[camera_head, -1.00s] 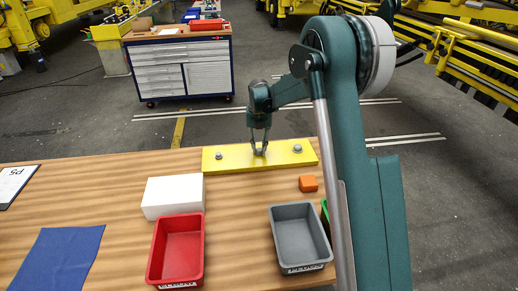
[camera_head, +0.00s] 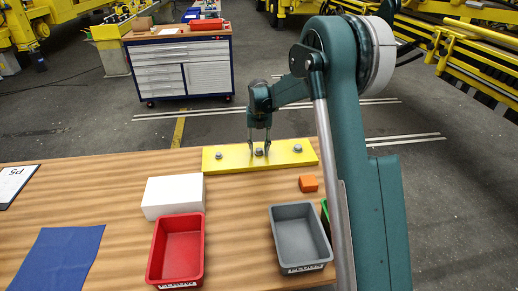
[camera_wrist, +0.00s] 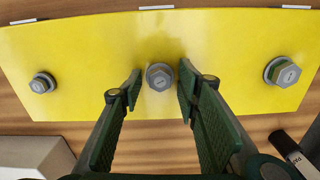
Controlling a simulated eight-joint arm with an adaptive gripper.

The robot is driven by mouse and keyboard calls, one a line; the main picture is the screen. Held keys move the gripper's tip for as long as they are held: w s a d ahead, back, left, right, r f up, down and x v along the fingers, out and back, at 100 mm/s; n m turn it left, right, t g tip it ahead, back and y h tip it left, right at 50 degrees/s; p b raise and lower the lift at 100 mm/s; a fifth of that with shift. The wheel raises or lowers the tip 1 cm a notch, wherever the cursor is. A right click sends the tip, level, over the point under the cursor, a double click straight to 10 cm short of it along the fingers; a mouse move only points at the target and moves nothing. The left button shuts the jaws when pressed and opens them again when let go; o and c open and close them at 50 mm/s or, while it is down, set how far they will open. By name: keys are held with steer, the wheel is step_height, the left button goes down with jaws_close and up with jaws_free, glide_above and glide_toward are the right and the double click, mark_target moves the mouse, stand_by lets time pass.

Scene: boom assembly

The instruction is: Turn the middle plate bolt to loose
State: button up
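The yellow plate (camera_head: 232,158) lies on the wooden table's far edge and carries three grey bolts in a row. The middle bolt (camera_wrist: 160,76) sits between the fingertips of my gripper (camera_wrist: 157,88), with a visible gap on each side. The gripper is open and points down at the plate; it also shows in the head view (camera_head: 259,153). The left bolt (camera_wrist: 42,83) and right bolt (camera_wrist: 283,71) are clear of the fingers. A green band shows under the right bolt's head. I cannot tell the middle bolt's turn angle.
A white block (camera_head: 173,196), red bin (camera_head: 177,250), grey bin (camera_head: 300,238), orange block (camera_head: 308,184) and blue cloth (camera_head: 58,257) lie nearer on the table (camera_head: 118,215). A dark object (camera_wrist: 290,148) is near the plate's right side. A tool cabinet (camera_head: 182,68) stands beyond.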

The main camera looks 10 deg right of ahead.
mark_target(259, 150)
steer(key=shift+r, duration=0.15)
step_height(259, 150, up, 12)
stand_by(0.7)
stand_by(0.4)
